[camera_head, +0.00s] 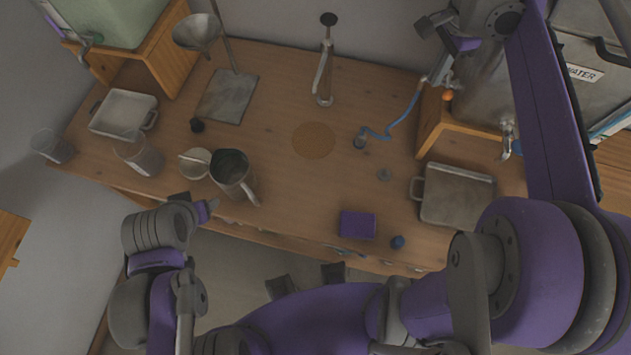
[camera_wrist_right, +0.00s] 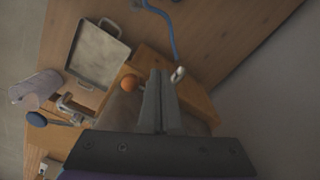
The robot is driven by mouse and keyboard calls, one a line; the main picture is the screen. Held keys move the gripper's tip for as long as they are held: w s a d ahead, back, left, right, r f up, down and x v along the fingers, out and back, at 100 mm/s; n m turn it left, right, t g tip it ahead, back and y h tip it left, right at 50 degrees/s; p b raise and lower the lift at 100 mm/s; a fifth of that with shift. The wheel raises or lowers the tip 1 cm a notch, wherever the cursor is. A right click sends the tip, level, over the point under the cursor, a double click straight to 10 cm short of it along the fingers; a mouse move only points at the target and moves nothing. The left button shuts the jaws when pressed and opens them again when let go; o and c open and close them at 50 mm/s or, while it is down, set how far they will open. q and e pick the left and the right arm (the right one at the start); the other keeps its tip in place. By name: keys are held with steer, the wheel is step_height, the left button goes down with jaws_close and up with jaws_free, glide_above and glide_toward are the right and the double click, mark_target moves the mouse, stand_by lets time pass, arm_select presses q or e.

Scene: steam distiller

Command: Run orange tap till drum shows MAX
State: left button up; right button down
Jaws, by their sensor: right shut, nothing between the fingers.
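An orange knob (camera_head: 447,96), seemingly the orange tap's, sits at the left side of a grey metal vessel (camera_head: 485,88) on a wooden stand. I cannot tell surely whether this vessel is the drum, and no MAX mark is readable. My right gripper (camera_head: 424,27) is above and left of the vessel. In the right wrist view its fingers (camera_wrist_right: 158,98) are shut and empty, with the orange knob (camera_wrist_right: 130,82) just left of them in the picture; contact is not visible. My left gripper (camera_head: 205,209) is low at the left, near the table's front edge; its jaws are unclear.
A blue hose (camera_head: 405,115) runs from near the vessel onto the table. A tray (camera_head: 456,193) lies below the stand. A spout (camera_head: 507,135) projects from the vessel. A WATER-labelled container (camera_head: 590,60) stands right. A mug (camera_head: 232,172) and purple block (camera_head: 357,224) are near the front edge.

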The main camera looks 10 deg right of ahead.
arm_select(q)
steer(key=r, duration=0.1)
steer(key=w+r+p, duration=0.1)
steer(key=r, duration=0.1)
steer(key=w+r+p, duration=0.1)
steer(key=shift+r, duration=0.15)
arm_select(e)
step_height(320, 180, up, 5)
steer(key=shift+w+r, duration=0.15)
arm_select(q)
steer(key=shift+s, duration=0.1)
stand_by(0.5)
arm_select(e)
steer(key=s+a+f+n+t, duration=0.3)
steer(key=s+a+f+n, duration=0.1)
steer(key=a+f+n, duration=0.3)
steer(key=s+a+f+n+t, duration=0.3)
steer(key=s+a+f+n, duration=0.2)
steer(key=a+n, duration=0.5)
step_height(320, 180, down, 2)
steer(key=shift+a+f+n, duration=0.15)
steer(key=shift+a+n, duration=0.25)
steer(key=shift+a, duration=0.05)
steer(key=shift+s, duration=0.1)
